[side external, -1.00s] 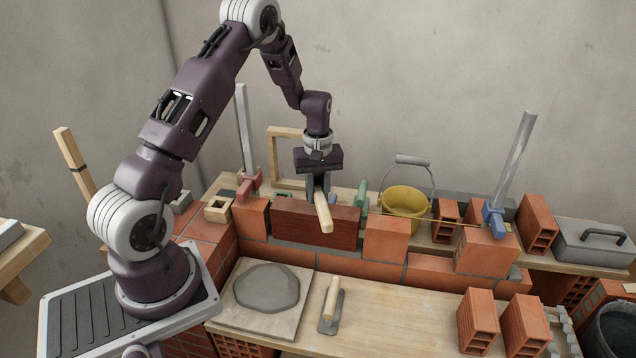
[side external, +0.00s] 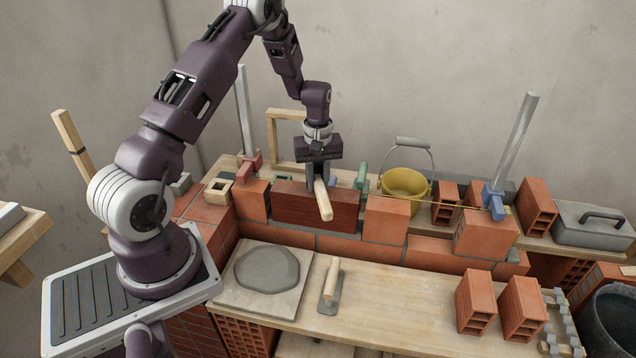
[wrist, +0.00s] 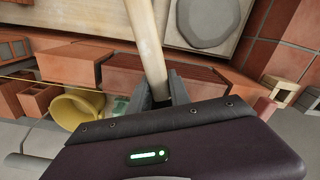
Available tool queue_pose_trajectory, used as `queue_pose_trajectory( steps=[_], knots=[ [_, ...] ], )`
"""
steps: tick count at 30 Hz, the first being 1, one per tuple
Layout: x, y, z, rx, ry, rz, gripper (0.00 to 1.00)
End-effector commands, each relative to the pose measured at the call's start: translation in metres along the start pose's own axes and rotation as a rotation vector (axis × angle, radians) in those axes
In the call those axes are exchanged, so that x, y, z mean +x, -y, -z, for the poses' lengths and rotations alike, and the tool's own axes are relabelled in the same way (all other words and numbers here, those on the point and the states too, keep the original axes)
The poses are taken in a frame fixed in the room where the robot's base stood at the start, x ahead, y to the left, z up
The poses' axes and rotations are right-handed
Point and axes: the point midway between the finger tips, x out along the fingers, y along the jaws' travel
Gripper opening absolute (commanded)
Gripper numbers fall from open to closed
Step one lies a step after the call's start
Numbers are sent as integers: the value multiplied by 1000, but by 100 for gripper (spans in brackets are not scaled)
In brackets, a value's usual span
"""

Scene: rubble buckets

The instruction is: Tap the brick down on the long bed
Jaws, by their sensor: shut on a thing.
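A dark red-brown brick (side external: 292,208) lies lengthwise in the row of brickwork at the back of the bench, between two lighter orange bricks. My gripper (side external: 318,182) points down over its middle and is shut on a pale wooden handle (side external: 323,203). The handle slants down toward the camera in front of the brick's face; it also shows in the wrist view (wrist: 147,45), between the fingers. Any head of this tool is hidden by the fingers. I cannot tell whether the tool touches the brick. The mortar under the brick is not clearly visible.
A yellow bucket (side external: 405,185) stands behind the wall, right of the gripper. Upright posts with a red clamp (side external: 250,168) and a blue clamp (side external: 494,202) flank the work. A mortar board (side external: 228,298), a trowel (side external: 331,288) and two bricks occupy the front bench.

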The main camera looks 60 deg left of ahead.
Motion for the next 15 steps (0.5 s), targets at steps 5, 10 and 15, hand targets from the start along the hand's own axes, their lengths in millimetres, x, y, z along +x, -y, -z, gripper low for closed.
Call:
queue_pose_trajectory(
  steps=[5, 10, 15],
  knots=[
    [-15, 0, 0, -1, -1, -1, 0],
    [-15, 0, 0, -1, -1, -1, 0],
    [-14, 0, 0, -1, 0, 0, 0]
  ],
)
